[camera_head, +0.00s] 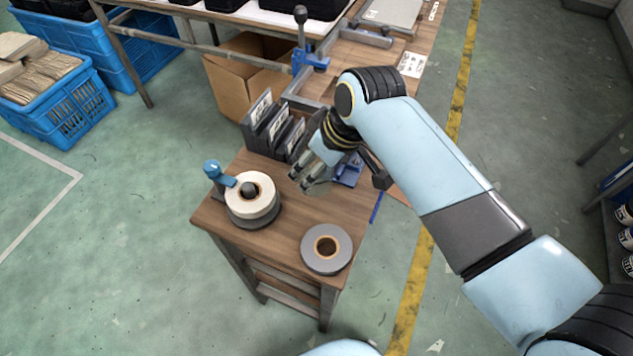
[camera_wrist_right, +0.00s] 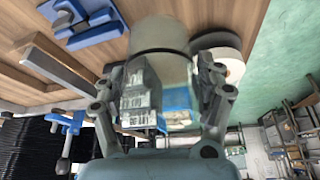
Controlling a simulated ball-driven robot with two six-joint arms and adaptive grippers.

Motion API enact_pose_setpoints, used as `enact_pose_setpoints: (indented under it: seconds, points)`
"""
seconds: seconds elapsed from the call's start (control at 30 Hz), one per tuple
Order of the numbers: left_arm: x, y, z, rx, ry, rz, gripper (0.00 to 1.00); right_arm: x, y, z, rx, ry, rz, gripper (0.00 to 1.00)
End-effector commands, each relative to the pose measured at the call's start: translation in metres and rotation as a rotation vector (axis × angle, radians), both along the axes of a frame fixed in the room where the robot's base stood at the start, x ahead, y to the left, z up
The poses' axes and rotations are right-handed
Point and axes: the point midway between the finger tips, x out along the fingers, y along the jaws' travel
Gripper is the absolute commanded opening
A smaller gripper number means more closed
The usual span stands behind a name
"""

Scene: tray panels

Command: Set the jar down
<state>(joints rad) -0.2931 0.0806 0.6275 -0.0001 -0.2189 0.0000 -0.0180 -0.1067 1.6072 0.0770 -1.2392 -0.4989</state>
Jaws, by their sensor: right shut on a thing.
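The jar (camera_wrist_right: 160,65) sits between the fingers of my right gripper (camera_wrist_right: 160,95) in the right wrist view. It looks like a pale, see-through cylinder, with wood tabletop behind its far end. In the head view my right gripper (camera_head: 312,180) is over the back half of the small wooden table (camera_head: 290,222), shut on the jar. The fingers and wrist hide most of the jar there. I cannot tell whether the jar touches the tabletop. My left gripper is not in view.
A white tape roll (camera_head: 252,192) on a darker roll stands left, beside a blue-handled tool (camera_head: 214,171). A grey tape roll (camera_head: 326,248) lies near the front edge. Dark upright panels (camera_head: 270,128) stand behind my right gripper. Bare wood shows between the rolls.

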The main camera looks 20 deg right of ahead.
Motion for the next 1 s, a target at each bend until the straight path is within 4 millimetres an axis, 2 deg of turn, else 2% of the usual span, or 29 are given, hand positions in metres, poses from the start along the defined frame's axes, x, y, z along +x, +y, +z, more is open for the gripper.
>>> enact_pose_setpoints:
  seconds: [0.1, 0.2, 0.27, 0.5, 0.9, 0.93, 1.0]
  points:
    - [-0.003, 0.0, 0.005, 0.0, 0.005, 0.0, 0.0, -0.016, 0.009, -0.009, 0.0, 0.0, 0.0, 0.27]
    - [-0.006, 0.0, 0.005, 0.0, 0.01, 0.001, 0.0, -0.022, 0.012, -0.014, 0.001, -0.002, 0.001, 0.27]
    - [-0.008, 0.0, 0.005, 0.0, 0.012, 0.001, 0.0, -0.024, 0.013, -0.019, 0.0, -0.001, 0.001, 0.27]
    - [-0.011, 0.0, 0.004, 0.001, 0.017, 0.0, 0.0, -0.023, 0.012, -0.052, -0.002, -0.002, 0.001, 0.27]
    - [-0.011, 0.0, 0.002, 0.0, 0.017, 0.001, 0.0, -0.023, 0.012, -0.059, -0.001, -0.003, 0.0, 0.27]
    - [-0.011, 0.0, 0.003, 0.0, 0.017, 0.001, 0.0, -0.024, 0.012, -0.059, -0.001, -0.001, 0.001, 0.74]
    - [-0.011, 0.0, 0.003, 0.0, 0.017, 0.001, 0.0, -0.024, 0.012, -0.058, -0.001, -0.001, 0.001, 0.83]
